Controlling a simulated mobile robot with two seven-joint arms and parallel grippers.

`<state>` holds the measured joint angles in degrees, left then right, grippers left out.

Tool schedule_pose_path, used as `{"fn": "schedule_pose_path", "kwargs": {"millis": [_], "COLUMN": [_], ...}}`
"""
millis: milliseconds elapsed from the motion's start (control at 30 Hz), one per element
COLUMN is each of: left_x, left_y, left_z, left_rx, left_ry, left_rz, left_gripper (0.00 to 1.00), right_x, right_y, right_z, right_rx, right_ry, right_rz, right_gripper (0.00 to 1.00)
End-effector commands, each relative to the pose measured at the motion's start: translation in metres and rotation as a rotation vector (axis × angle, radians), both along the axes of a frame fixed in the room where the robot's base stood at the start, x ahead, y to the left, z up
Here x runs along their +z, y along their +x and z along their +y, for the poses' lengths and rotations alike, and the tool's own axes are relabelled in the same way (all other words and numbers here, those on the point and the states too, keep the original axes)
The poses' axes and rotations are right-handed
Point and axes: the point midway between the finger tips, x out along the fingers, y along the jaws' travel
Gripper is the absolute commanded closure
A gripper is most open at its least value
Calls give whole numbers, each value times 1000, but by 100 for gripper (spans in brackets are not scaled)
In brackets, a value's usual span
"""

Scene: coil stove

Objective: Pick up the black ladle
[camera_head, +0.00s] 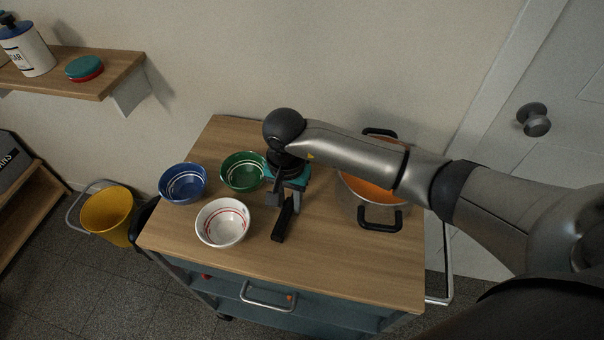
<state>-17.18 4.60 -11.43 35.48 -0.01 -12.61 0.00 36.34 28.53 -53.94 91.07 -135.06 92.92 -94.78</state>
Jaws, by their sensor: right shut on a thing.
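My right gripper (286,204) points down over the middle of the wooden cart top (335,262), with its arm coming in from the right. It is shut on a dark, narrow piece that looks like the black ladle (282,226). Only a short straight part of the ladle shows, below and in front of the fingers. The rest is hidden by the gripper and wrist, and I cannot tell whether it touches the cart top. My left gripper is out of view.
A white bowl (222,224), a blue bowl (183,184) and a green bowl (240,172) stand left of the gripper. An orange pot (376,215) with black handles stands right, partly under my arm. The cart's front right is clear. A yellow bucket (107,217) is at left.

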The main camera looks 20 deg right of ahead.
Motion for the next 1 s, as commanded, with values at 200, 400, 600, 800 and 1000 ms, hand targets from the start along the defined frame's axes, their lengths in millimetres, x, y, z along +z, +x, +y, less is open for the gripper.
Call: {"fn": "schedule_pose_path", "kwargs": {"millis": [200, 400, 600, 800, 1000], "left_x": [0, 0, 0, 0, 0], "left_y": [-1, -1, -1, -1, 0], "left_z": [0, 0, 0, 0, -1], "left_rx": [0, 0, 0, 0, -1], "left_ry": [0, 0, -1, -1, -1], "left_rz": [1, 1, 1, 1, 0], "left_gripper": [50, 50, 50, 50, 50], "right_x": [0, 0, 0, 0, 0], "right_y": [0, 0, 0, 0, 0], "right_z": [0, 0, 0, 0, 0], "right_rx": [0, 0, 0, 0, 0], "right_ry": [0, -1, -1, -1, -1], "right_rz": [0, -1, -1, -1, -1], "right_gripper": [100, 100, 100, 100, 100]}}
